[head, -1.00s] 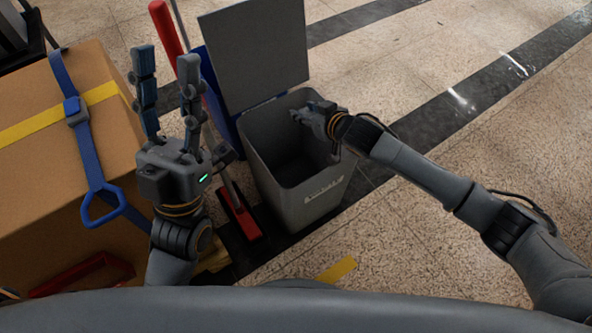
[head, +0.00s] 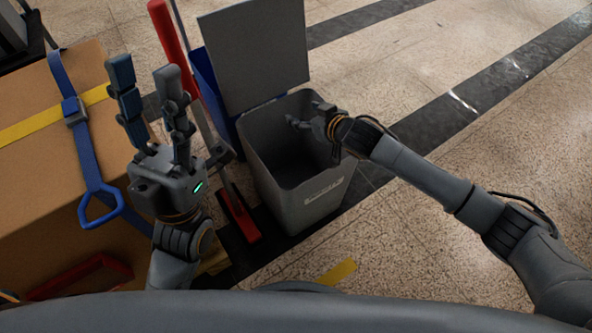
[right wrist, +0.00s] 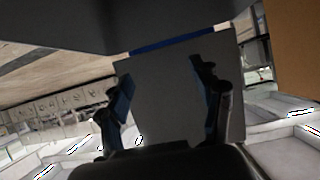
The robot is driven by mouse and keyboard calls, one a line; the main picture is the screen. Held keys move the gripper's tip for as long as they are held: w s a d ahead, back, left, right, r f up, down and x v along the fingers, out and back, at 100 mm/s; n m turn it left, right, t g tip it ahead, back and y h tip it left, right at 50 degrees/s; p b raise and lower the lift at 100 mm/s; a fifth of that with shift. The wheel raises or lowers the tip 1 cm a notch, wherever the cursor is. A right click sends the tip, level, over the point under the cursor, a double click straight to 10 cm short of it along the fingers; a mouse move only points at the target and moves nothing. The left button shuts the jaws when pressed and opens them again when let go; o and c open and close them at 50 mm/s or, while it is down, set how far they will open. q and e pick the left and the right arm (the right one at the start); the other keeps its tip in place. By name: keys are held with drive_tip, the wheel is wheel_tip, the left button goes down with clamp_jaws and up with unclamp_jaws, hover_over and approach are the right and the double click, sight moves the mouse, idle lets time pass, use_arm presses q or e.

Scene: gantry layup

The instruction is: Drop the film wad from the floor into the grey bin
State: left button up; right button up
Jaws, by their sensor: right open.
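The grey bin (head: 312,208) stands on the floor with its lid (head: 255,58) raised at the back. My right gripper (head: 303,113) is open over the bin's mouth, near its right rim. The right wrist view shows its fingers (right wrist: 165,88) apart with nothing between them, and a flat grey panel beyond. My left gripper (head: 143,72) is open and empty, fingers up, to the left of the bin. I cannot see the film wad in either view; the bin's dark inside is partly hidden.
A cardboard box (head: 40,185) with a blue strap (head: 84,140) fills the left side. A red-handled tool (head: 172,40) and a red broom-like head (head: 240,215) are beside the bin. The speckled floor (head: 430,250) to the right is largely clear beneath my right arm.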

drive_tip(key=v, duration=1.2)
drive_tip(key=shift+f, duration=0.1)
